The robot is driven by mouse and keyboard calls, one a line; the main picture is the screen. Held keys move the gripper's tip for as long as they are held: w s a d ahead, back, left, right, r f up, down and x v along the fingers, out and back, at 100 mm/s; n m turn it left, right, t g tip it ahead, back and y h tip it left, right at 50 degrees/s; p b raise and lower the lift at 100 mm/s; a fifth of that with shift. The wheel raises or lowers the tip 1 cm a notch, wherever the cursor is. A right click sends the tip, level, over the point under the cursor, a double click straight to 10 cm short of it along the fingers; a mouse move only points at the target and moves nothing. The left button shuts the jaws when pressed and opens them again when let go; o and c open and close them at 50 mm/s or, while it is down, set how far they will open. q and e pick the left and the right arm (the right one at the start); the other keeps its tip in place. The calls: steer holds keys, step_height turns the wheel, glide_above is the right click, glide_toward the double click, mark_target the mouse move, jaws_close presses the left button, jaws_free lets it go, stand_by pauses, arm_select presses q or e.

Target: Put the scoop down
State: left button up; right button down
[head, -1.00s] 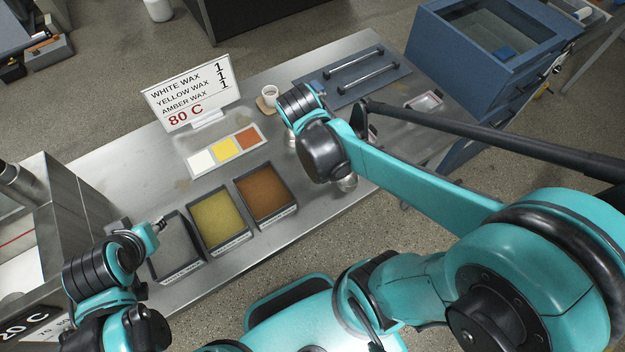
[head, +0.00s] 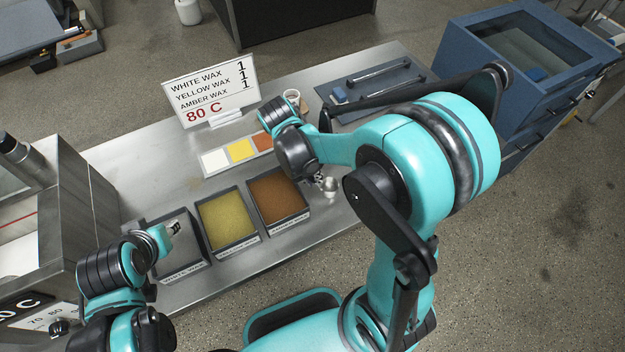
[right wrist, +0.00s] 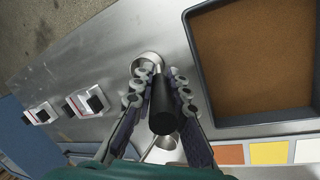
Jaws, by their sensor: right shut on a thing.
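The scoop has a black handle (right wrist: 163,108) and a round silver bowl (right wrist: 148,63), both showing in the right wrist view. My right gripper (right wrist: 157,92) is shut on the handle, a finger on each side. In the head view my right gripper (head: 317,176) is low over the metal table, just right of the amber wax tray, and mostly hidden by its wrist. The scoop's silver bowl (head: 330,185) shows beside it, close to the table top; I cannot tell if it touches. My left gripper (head: 174,228) is above the white wax tray, its fingers too small to judge.
The amber tray (head: 308,207), yellow tray (head: 228,243) and white tray (head: 190,267) stand in a row. Behind them are a colour swatch card (head: 213,161) and a sign (head: 211,92). Two small pale items (right wrist: 40,113) lie on the table left of the scoop in the wrist view.

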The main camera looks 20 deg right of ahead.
steer(key=shift+f, duration=0.3)
steer(key=c, duration=1.9)
jaws_free()
steer(key=shift+f, duration=0.1)
steer(key=o, duration=0.4)
steer(key=shift+r, duration=0.2)
steer(key=shift+a+r, duration=0.1)
steer(key=shift+r, duration=0.25)
steer(key=p+v, duration=0.3)
steer(key=v, duration=0.8)
steer(key=s+d+r+n+t+y, duration=0.2)
steer(key=s+r+n+t+y, duration=0.1)
steer(key=s+n+t, duration=0.3)
steer(key=s+t, duration=0.1)
steer(key=t, duration=0.1)
steer(key=shift+s+r+t, duration=0.3)
steer(key=shift+t, duration=0.1)
